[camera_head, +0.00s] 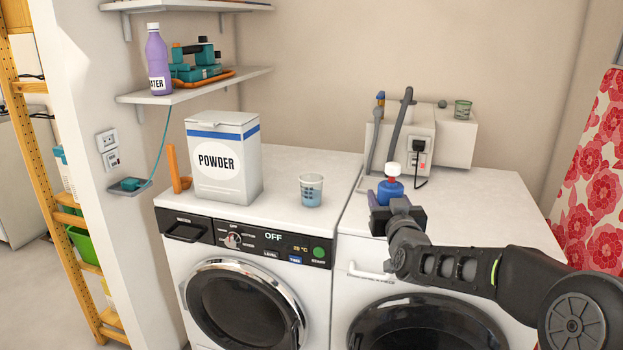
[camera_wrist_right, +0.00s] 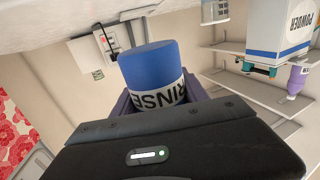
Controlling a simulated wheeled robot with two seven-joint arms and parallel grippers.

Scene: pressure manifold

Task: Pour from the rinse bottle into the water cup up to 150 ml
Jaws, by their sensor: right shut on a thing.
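The blue rinse bottle (camera_head: 391,190), with a red collar and white cap, stands about upright in my right gripper (camera_head: 396,210), above the right machine's front part. I cannot tell whether it touches the top. In the right wrist view the bottle (camera_wrist_right: 150,68) shows its RINSE label, partly hidden by the gripper (camera_wrist_right: 155,105), which is shut on it. A clear cup with bluish liquid in its lower part (camera_head: 311,190) stands upright on the left machine, to the left of the bottle and apart from it. My left gripper is not in view.
A POWDER box (camera_head: 223,158) stands left of the cup. A grey device with hoses (camera_head: 404,135) is behind the bottle, with a small greenish cup (camera_head: 463,109) on its right part. A purple WATER bottle (camera_head: 158,62) is on the shelf (camera_head: 200,87). The right machine's top (camera_head: 480,195) is clear on the right.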

